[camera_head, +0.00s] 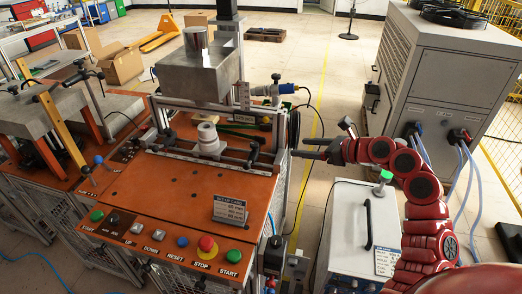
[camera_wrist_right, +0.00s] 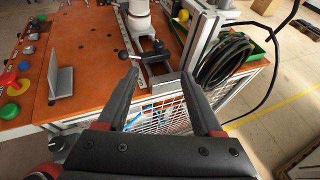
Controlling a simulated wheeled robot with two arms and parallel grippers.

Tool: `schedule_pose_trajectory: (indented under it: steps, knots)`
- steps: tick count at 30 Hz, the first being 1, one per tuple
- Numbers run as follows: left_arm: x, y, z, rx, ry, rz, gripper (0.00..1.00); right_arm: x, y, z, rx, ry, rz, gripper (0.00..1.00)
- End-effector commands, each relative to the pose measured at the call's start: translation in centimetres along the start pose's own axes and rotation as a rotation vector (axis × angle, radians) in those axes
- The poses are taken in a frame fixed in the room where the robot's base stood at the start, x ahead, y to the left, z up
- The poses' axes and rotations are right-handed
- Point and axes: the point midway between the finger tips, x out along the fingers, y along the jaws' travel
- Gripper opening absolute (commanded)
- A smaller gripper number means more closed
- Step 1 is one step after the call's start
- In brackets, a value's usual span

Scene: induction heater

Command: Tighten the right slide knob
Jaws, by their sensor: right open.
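The right slide knob is a black lever-type knob (camera_head: 254,148) at the right end of the rail on the orange machine top (camera_head: 160,200). In the right wrist view a black knob with a ball-ended lever (camera_wrist_right: 128,57) shows just beyond the fingertips. My right gripper (camera_head: 296,154) comes in from the right and is just right of the knob, at the machine's right edge. In the right wrist view the gripper (camera_wrist_right: 160,76) has its fingers apart with nothing between them; the knob lies ahead, apart from the fingers. My left gripper is out of view.
A white cylindrical part (camera_head: 208,138) stands mid-rail. A metal box (camera_head: 196,75) is above it. A coiled black hose (camera_wrist_right: 225,60) hangs right of the rail. A size card (camera_head: 229,209) and several push buttons are at the front. A grey chiller cabinet (camera_head: 440,80) stands right.

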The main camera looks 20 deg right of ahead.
Motion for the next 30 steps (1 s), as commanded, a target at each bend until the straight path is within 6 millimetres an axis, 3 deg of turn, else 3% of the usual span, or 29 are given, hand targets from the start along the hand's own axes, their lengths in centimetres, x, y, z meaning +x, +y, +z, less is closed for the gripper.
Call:
schedule_pose_trajectory:
  steps: [5,21,30]
  knots:
    - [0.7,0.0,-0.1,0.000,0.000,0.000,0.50,2.7,0.3,0.2,0.004,0.000,0.007,0.68]
    - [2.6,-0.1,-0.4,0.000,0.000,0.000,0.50,14.0,0.4,0.4,0.007,-0.005,0.009,0.68]
    - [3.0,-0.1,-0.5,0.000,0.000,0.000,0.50,17.0,0.4,0.1,0.006,-0.002,0.008,0.68]
